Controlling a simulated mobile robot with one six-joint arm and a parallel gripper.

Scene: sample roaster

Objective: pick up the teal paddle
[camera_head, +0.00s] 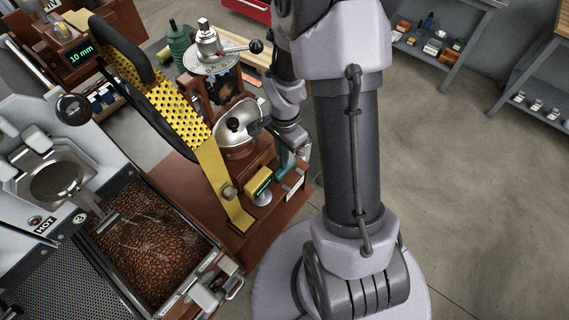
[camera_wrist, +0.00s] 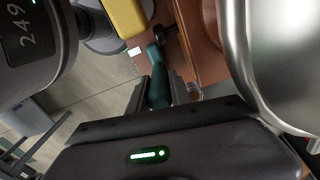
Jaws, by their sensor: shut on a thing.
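The teal paddle (camera_wrist: 157,75) shows in the wrist view as a short teal handle between the dark fingers of my gripper (camera_wrist: 160,92), which is shut on it. Its far end, beside a dark knob-like part, lies close to a brown wooden surface. In the head view a small teal strip of the paddle (camera_head: 281,158) shows just below my gripper (camera_head: 282,142), at the right end of the wooden base. My arm and the fingers hide much of it. I cannot tell whether it is lifted clear.
A yellow perforated guard (camera_head: 180,110) and a bean tray (camera_head: 150,235) lie farther left. Open floor (camera_head: 470,180) is at right.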

